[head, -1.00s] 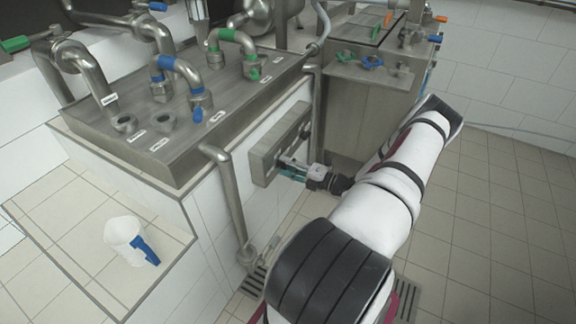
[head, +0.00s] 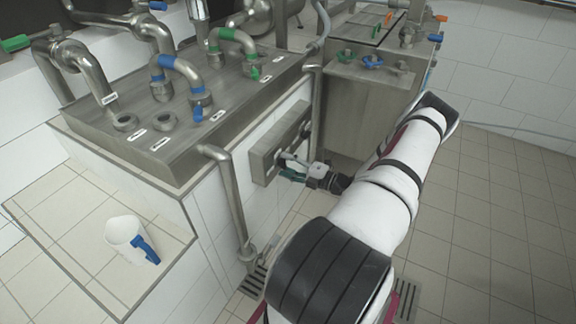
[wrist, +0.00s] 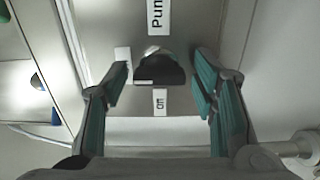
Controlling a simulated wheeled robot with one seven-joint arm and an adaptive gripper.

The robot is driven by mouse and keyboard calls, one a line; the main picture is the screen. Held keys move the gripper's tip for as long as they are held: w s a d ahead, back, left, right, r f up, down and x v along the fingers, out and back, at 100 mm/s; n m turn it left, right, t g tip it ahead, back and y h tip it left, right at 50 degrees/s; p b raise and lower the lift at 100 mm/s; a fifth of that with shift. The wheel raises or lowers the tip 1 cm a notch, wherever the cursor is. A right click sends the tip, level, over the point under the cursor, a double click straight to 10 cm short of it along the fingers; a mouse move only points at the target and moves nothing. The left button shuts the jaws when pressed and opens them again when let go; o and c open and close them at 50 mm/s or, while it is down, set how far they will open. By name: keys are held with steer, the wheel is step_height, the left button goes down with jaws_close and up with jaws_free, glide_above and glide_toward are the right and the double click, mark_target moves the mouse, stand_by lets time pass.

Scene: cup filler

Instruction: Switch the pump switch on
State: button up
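The pump switch is a black, half-round knob (wrist: 160,70) on a grey metal panel in the wrist view. A white label (wrist: 158,16) with text starting "Pum" is above it, and small white labels sit below and to its left. My gripper (wrist: 162,82) is open, with one teal-padded finger on each side of the knob and a visible gap on both sides. In the head view my gripper (head: 285,166) is at the front of the grey switch box (head: 262,160) on the tiled wall. The knob cannot be made out there.
A bent steel pipe (head: 228,195) runs down the wall left of the switch box. A steel tank (head: 345,110) stands behind my arm. A white jug with a blue handle (head: 125,238) stands on the tiled ledge. The floor at right is clear.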

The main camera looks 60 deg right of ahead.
steer(key=shift+s, duration=0.1)
steer(key=s, duration=1.1)
steer(key=shift+s+d, duration=0.4)
steer(key=shift+d, duration=0.05)
